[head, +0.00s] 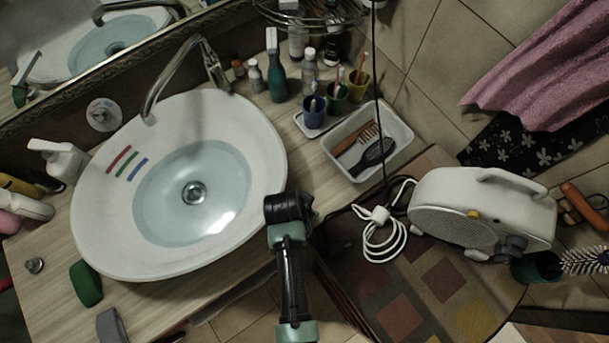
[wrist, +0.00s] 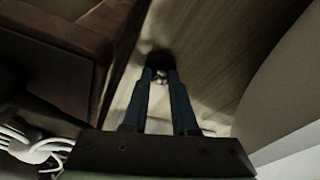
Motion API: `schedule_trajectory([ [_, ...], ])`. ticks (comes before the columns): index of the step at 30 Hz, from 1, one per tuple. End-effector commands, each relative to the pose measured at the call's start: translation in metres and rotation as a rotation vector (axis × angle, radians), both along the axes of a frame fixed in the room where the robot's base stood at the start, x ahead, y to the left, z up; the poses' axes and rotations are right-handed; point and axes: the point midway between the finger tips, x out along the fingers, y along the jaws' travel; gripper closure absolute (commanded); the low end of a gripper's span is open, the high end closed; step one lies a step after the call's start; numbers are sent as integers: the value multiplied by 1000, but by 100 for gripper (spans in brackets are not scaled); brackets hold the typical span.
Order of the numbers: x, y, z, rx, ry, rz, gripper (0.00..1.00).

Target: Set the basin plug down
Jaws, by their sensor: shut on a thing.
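The basin plug (wrist: 159,61) shows in the wrist view as a small dark round thing with a shiny bit, between the tips of my gripper (wrist: 160,76). My gripper is shut on it, above or at the wooden counter; I cannot tell whether the plug touches the surface. In the head view my gripper (head: 289,207) is by the right rim of the white basin (head: 100,215); its fingers and the plug are hidden there. The basin holds water, with a round metal drain (head: 194,193) at the bottom and three coloured stripes on its left wall.
The faucet (head: 172,75) arches over the basin's back rim. Bottles and cups stand behind to the right, beside a white tray (head: 398,127) with a comb and brush. A white heater (head: 483,218) and its coiled cable are at right. A green sponge (head: 86,283) lies front left.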

Motion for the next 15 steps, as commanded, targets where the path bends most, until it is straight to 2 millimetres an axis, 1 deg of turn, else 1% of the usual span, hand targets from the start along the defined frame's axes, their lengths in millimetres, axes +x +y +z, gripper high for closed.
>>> schedule_trajectory([
  [6,0,0,-4,0,0,1,100],
  [7,0,0,-3,0,0,1,70],
  [9,0,0,-3,0,0,1,58],
  [11,0,0,-2,0,0,1,47],
  [12,0,0,-3,0,0,1,44],
  [15,0,0,-2,0,1,1,44],
])
